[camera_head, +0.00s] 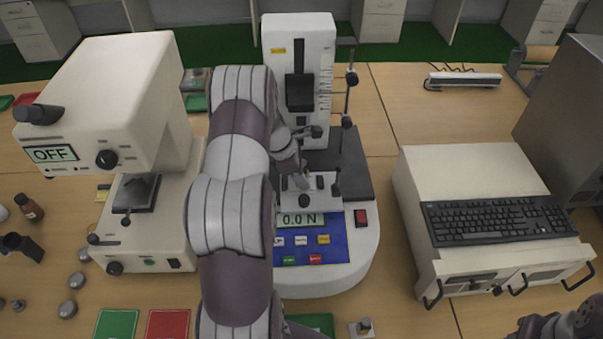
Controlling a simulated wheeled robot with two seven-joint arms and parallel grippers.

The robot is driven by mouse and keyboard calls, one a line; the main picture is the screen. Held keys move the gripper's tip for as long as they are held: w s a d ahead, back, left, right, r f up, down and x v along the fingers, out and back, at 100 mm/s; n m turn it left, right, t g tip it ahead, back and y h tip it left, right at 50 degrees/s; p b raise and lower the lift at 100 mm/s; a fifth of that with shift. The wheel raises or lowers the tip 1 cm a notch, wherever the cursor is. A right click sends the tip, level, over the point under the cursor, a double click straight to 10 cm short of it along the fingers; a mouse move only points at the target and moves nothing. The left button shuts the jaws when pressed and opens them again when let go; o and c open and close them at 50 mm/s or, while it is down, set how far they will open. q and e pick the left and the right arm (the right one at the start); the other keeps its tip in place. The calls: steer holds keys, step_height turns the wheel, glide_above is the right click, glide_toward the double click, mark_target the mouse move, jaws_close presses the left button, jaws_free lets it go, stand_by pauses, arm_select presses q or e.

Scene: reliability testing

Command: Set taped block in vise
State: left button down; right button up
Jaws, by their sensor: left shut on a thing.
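The vise (322,181) is the small grey clamp with dark knobs at the foot of the white force tester (321,38), just above the display reading 0.0 N. My left arm rises from the bottom and covers the tester's left side. My left gripper (301,172) points down at the vise and is shut. The taped block in it is mostly hidden by the fingers and too small to make out. I cannot tell whether it touches the vise. Only a part of my right arm shows at the bottom right corner, without its jaws.
A white hardness tester reading OFF (116,100) stands close on the left. A beige cabinet (470,172) with a black keyboard (497,220) stands on the right. Green (117,324) and red (168,324) pads lie in front. The table at the back right is mostly clear.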

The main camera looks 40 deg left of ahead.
arm_select(q)
steer(key=c, duration=1.2)
jaws_free()
steer(key=o, duration=0.4)
steer(key=shift+d, duration=0.2)
